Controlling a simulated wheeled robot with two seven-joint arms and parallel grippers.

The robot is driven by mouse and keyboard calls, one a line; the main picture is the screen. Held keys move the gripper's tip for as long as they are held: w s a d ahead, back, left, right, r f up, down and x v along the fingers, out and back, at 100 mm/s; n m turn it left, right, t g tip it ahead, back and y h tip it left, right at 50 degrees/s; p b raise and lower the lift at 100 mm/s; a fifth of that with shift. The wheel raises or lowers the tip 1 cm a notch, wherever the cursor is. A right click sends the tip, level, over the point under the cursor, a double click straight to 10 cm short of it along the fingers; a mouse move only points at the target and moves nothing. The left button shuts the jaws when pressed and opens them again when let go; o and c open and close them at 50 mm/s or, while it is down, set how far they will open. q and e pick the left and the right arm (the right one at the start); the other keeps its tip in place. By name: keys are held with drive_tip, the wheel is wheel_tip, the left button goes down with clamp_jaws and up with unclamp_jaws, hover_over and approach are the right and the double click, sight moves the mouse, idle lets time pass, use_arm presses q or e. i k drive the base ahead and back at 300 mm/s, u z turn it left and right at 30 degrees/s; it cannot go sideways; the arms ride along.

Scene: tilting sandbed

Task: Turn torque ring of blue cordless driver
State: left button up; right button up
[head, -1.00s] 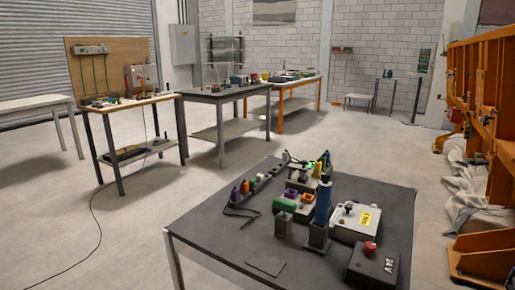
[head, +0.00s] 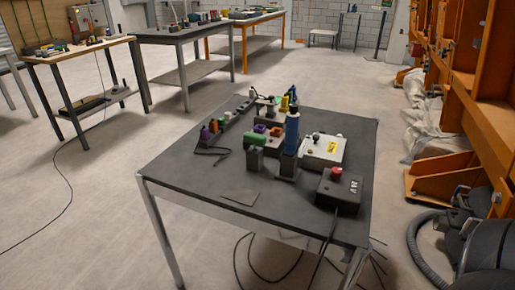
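A tall blue thing (head: 291,132), which looks like the blue cordless driver, stands upright in a dark block-shaped holder (head: 286,168) on the near dark-topped table (head: 185,175). Its torque ring is too small to make out. Neither of my grippers shows in the head view.
Left of the blue thing, a green piece (head: 257,139) sits on a dark post. A white box (head: 323,150) with a yellow label and a dark box (head: 340,188) with a red knob stand to its right. The table's front left is mostly clear. A grey hose (head: 418,250) lies on the floor at right.

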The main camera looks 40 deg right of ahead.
sight(293, 109)
drive_tip(key=u, duration=0.7)
drive_tip(key=i, duration=4.1)
drive_tip(key=z, duration=3.2)
drive_tip(key=i, duration=1.35)
drive_tip(key=z, duration=1.95)
